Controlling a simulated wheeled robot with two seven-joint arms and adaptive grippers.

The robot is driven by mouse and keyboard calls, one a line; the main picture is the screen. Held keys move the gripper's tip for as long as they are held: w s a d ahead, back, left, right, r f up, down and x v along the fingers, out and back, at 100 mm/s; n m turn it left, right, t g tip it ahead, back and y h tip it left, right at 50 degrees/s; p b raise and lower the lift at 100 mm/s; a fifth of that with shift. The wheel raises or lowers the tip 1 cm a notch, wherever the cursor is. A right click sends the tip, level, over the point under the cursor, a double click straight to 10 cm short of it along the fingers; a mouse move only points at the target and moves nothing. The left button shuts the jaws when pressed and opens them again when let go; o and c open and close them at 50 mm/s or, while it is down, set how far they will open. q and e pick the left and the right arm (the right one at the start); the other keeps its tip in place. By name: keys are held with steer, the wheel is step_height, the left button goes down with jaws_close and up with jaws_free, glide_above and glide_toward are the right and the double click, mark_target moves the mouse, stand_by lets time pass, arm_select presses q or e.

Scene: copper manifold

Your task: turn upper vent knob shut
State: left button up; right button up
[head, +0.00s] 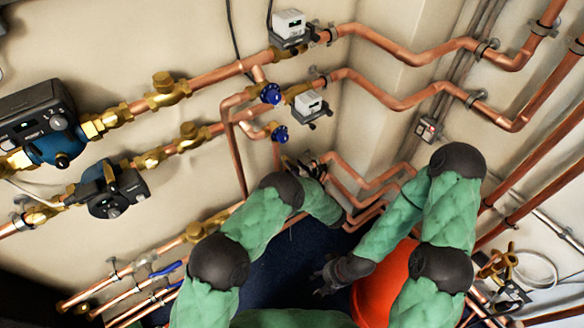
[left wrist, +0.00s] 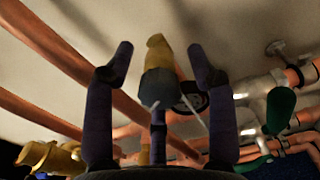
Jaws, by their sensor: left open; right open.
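The upper vent knob (head: 271,94) is small and blue, on a brass fitting of the upper copper line in the head view. A second blue knob (head: 279,134) sits just below it. My left gripper (head: 302,166) is below both knobs and apart from them. In the left wrist view my left gripper (left wrist: 160,52) has its fingers spread and empty. A brass fitting with a dark blue-grey end (left wrist: 159,78) shows beyond and between the fingers; I cannot tell which knob it is. My right gripper (head: 338,274) is low, by the orange object, and holds nothing visible.
Copper pipes (head: 400,100) run along the wall and around the corner. Two white meters (head: 290,24) (head: 308,103) are close to the knobs. Dark pumps (head: 45,125) (head: 112,190) are at left. An orange object (head: 377,290) stands beneath my right arm. A green handle (left wrist: 281,108) shows in the left wrist view.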

arm_select(q)
jaws_close()
